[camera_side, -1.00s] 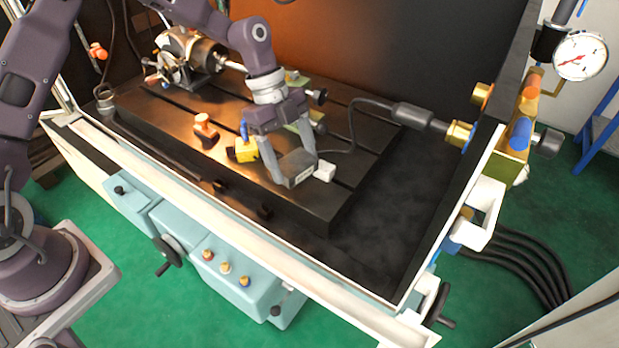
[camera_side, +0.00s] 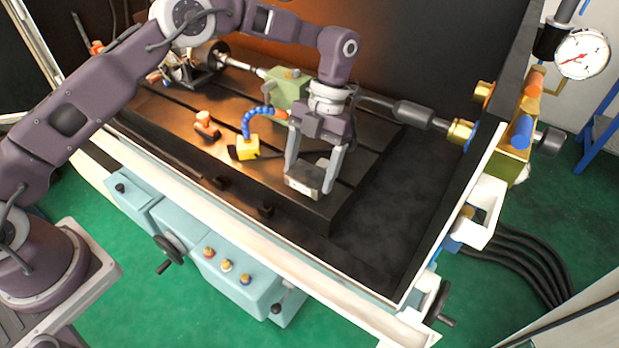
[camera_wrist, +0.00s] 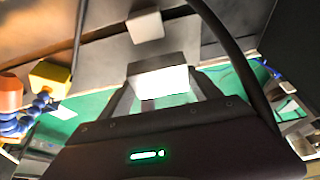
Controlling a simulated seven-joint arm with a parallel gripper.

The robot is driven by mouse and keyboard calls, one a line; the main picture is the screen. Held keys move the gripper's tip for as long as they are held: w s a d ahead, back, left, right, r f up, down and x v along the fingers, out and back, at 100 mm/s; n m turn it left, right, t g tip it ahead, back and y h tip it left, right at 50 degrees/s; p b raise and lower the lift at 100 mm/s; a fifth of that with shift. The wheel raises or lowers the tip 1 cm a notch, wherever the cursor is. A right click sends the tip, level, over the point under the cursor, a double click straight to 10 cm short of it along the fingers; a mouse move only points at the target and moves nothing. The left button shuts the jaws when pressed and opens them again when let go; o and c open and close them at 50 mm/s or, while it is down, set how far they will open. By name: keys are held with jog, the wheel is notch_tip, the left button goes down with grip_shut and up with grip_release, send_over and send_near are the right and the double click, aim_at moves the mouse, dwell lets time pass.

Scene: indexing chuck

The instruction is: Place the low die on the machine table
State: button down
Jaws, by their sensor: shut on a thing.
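The low die (camera_side: 304,178) is a flat grey block with a pale front face. My gripper (camera_side: 311,174) is shut on it, one finger at each side, pointing down over the front right corner of the machine table (camera_side: 340,212). The die is at or just above the dark table top; I cannot tell whether it touches. In the wrist view the die (camera_wrist: 160,80) sits between the fingers, its near face brightly lit.
A small white block (camera_wrist: 145,27) lies close beyond the die in the wrist view. A yellow block with a blue hose (camera_side: 246,148) and an orange-topped piece (camera_side: 205,124) stand left of my gripper. A green block (camera_side: 287,88) and a chuck (camera_side: 205,55) are behind.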

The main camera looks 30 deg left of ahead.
aim_at(312, 170)
jog(key=shift+f, duration=1.25)
jog(key=shift+c, duration=0.7)
grip_release()
jog(key=shift+f, duration=0.15)
jog(key=v, duration=0.7)
jog(key=shift+w+r, duration=0.1)
jog(key=shift+r, duration=0.25)
